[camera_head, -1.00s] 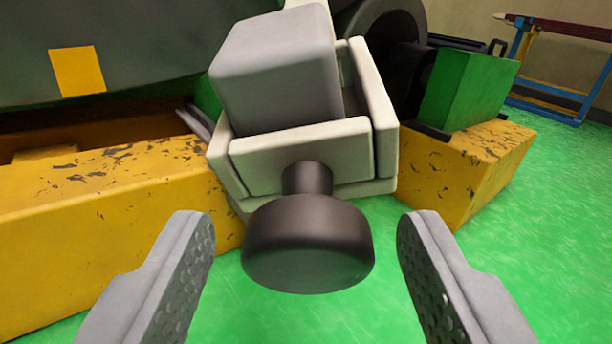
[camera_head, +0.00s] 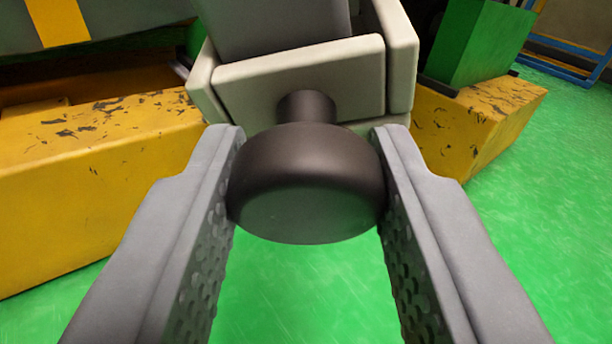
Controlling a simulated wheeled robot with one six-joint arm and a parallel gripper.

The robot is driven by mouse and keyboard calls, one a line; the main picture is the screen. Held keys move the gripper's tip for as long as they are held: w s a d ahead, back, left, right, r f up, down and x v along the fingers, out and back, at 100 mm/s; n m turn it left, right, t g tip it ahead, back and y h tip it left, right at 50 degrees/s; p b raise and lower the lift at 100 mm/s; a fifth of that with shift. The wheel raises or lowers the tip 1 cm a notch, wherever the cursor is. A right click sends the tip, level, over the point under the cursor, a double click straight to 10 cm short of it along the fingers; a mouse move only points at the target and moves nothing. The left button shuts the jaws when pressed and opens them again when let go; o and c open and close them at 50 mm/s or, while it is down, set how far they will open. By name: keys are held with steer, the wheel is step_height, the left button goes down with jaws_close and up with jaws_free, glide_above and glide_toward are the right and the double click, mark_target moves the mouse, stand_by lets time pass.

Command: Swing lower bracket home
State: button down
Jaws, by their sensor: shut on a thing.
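The lower bracket (camera_head: 300,80) is a pale, box-like frame around a grey block (camera_head: 280,25). A dark round knob (camera_head: 305,185) on a short stem sticks out of its front plate towards me. My gripper (camera_head: 306,160) is shut on the knob, with one grey dimpled finger against each side of it. The top of the bracket and of the block is cut off by the upper edge of the picture.
A worn yellow beam (camera_head: 100,190) runs on the left, and a yellow block (camera_head: 480,120) carrying a green box (camera_head: 480,45) stands on the right. A blue-framed stand (camera_head: 565,65) is at the far right. The green floor (camera_head: 540,210) is clear at right.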

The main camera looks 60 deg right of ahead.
steer(key=s+d+r+n+t+y, duration=0.1)
steer(key=s+d+r+n+y, duration=0.1)
steer(key=s+d+r, duration=0.3)
steer(key=s+d+r+n+t+y, duration=0.1)
steer(key=s+d+r+n+y, duration=0.2)
steer(key=d, duration=1.1)
steer(key=s+d+r+n+t+y, duration=0.1)
steer(key=s+d+r+n+y, duration=0.2)
steer(key=s, duration=1)
steer(key=d+r+y, duration=0.2)
steer(key=d+r, duration=0.3)
steer(key=d, duration=0.1)
steer(key=shift+s+d+r+t, duration=0.25)
steer(key=shift+s+r+t, duration=0.05)
steer(key=shift+d+r, duration=0.1)
steer(key=c, duration=1.4)
jaws_free()
steer(key=o, duration=0.4)
steer(key=shift+s+d, duration=0.15)
steer(key=shift+d, duration=0.15)
steer(key=shift+a+f, duration=0.2)
steer(key=shift+a, duration=0.05)
